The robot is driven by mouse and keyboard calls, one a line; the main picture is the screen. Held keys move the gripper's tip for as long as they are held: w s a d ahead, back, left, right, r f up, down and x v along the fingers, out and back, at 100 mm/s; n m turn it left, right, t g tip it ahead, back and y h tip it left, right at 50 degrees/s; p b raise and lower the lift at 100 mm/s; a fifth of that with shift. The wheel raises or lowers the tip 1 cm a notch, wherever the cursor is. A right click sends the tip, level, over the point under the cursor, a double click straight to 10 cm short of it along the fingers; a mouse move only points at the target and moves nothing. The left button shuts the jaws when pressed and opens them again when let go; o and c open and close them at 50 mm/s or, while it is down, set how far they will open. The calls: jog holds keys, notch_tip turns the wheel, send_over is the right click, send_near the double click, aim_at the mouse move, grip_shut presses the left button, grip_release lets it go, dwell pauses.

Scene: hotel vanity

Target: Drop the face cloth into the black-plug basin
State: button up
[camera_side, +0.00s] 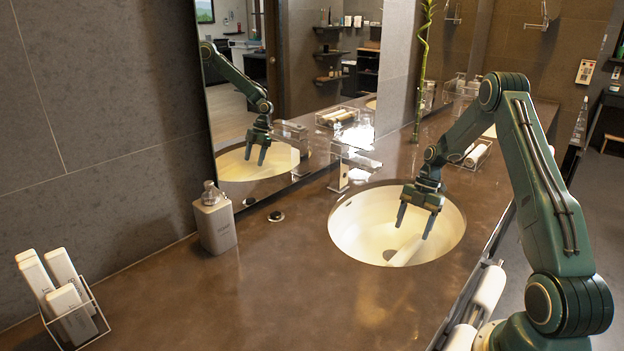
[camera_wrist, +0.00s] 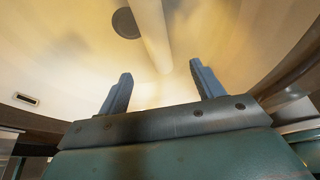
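A white rolled face cloth (camera_side: 405,252) lies in the cream round basin (camera_side: 361,221), on the side toward the camera. In the wrist view the cloth (camera_wrist: 151,32) is a pale roll running away from between the fingers, beside the round black plug (camera_wrist: 126,22) on the basin (camera_wrist: 240,40) floor. My gripper (camera_side: 416,220) is over the basin, fingers pointing down and spread apart. The wrist view also shows my gripper (camera_wrist: 160,70) open, with nothing clasped between the fingertips.
A faucet (camera_side: 340,175) stands behind the basin. A grey bottle (camera_side: 214,219) and a wire holder of white tubes (camera_side: 75,308) are on the left counter. More rolled cloths are in a rack (camera_side: 474,154) beyond. The counter front left of the basin is clear.

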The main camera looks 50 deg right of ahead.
jog(key=shift+d+r, duration=0.1)
jog(key=shift+r, duration=0.1)
jog(key=v, duration=1.3)
jog(key=shift+r, duration=0.15)
dwell(1.3)
jog(key=a+r+m+t+h, duration=0.1)
jog(key=a+r+m, duration=0.3)
jog(key=a+r, duration=0.6)
jog(key=a+r+m+t+h, duration=0.15)
jog(key=a+r+m, duration=0.35)
jog(key=a, duration=0.8)
jog(key=s+a+m+t+h, duration=0.2)
jog(key=s+a+m, duration=0.7)
jog(key=s, duration=0.8)
jog(key=shift+a+r+t, duration=0.25)
jog(key=shift+a+t, duration=0.3)
jog(key=shift+a, duration=1.05)
